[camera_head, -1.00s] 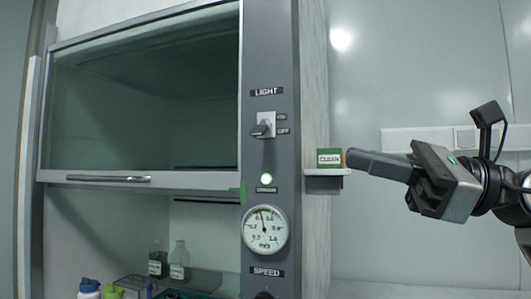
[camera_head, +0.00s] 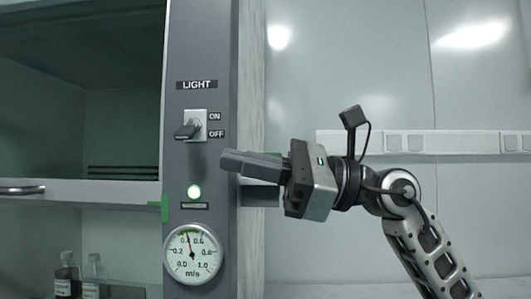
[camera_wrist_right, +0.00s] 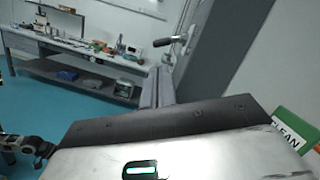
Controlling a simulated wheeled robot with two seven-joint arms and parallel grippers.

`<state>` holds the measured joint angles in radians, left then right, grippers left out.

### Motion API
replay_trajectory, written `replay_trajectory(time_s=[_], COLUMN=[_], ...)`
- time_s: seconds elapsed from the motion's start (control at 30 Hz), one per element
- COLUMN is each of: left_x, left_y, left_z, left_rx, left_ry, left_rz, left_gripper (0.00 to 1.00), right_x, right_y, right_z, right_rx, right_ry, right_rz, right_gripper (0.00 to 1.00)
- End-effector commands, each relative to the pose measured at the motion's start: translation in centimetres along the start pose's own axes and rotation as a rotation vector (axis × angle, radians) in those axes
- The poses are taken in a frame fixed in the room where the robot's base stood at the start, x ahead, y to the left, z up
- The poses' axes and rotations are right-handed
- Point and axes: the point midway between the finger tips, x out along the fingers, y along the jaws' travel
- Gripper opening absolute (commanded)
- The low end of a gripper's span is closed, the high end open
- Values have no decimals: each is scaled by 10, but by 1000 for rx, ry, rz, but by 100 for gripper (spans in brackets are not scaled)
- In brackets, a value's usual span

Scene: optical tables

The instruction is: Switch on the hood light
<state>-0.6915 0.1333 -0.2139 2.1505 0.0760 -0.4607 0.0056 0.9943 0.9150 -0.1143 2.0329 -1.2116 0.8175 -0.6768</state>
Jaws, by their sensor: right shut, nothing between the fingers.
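The light switch (camera_head: 189,128) sits on the hood's grey front post, under the LIGHT label (camera_head: 197,85). Its dark lever points down and left, near the OFF mark. In the right wrist view the lever (camera_wrist_right: 172,40) stands out from the post at the top centre. My right gripper (camera_head: 228,161) is shut and empty. In the head view its fingertips show below and to the right of the switch, apart from it. The right wrist view shows the closed fingers (camera_wrist_right: 158,88) pointing towards the lever.
The hood's glass sash (camera_head: 60,100) is at the left. Bottles (camera_head: 66,275) stand inside the hood.

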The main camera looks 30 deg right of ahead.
Motion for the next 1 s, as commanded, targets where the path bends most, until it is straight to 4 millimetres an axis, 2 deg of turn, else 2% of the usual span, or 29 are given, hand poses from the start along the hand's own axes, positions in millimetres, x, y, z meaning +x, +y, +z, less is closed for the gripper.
replay_trajectory(time_s=[0.1, 0.3, 1.0], left_x=[-2, -3, -6], left_y=[-2, -3, -3], left_z=[-8, -5, -7], left_rx=[18, 34, 47], left_ry=[-4, -22, -29], left_rz=[-8, -13, -15], left_gripper=[36, 36, 36], right_x=[23, 44, 54], right_y=[-2, -1, -3], right_z=[4, 2, -1], right_rx=[1, 1, 43], right_ry=[-3, -1, -2], right_rz=[2, 0, -6], right_gripper=[0, 0, 0])
